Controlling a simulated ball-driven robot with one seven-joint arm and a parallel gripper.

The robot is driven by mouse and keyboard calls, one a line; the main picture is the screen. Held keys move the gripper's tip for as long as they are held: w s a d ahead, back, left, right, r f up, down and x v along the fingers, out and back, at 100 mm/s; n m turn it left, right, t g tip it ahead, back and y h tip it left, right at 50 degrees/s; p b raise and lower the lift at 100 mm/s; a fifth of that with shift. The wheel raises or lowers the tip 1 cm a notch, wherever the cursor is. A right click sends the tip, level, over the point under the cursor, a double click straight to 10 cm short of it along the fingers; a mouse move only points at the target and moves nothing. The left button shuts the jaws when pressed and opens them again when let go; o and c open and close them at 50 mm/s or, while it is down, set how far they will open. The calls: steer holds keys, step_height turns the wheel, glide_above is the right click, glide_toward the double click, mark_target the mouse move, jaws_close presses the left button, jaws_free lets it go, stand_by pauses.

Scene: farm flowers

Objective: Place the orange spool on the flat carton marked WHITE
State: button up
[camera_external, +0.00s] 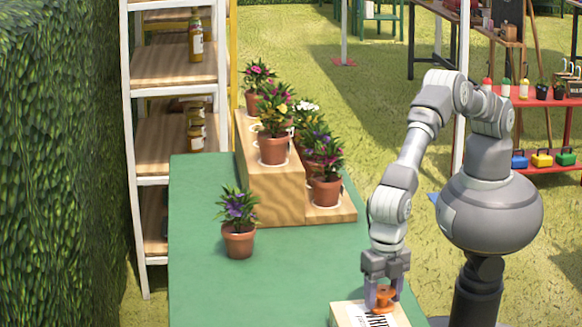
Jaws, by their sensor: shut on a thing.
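My gripper (384,292) points down near the front right edge of the green table. It is shut on the orange spool (386,298), which sits between its fingers. The flat carton (345,316) is pale with dark lettering on its top, partly legible as "WHI". The carton is cut off by the bottom of the view. The spool is over or on the carton's top. I cannot tell whether the two touch. The fingers hide part of the spool and of the carton's back edge.
The green table (290,275) is clear left of the carton. A purple-flowered pot (239,240) stands alone on it. A stepped wooden stand (265,202) with several potted flowers is at the back. A white-framed shelf (170,128) and a hedge (55,170) are on the left.

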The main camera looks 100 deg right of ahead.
steer(key=o, duration=1)
steer(key=shift+o, duration=0.2)
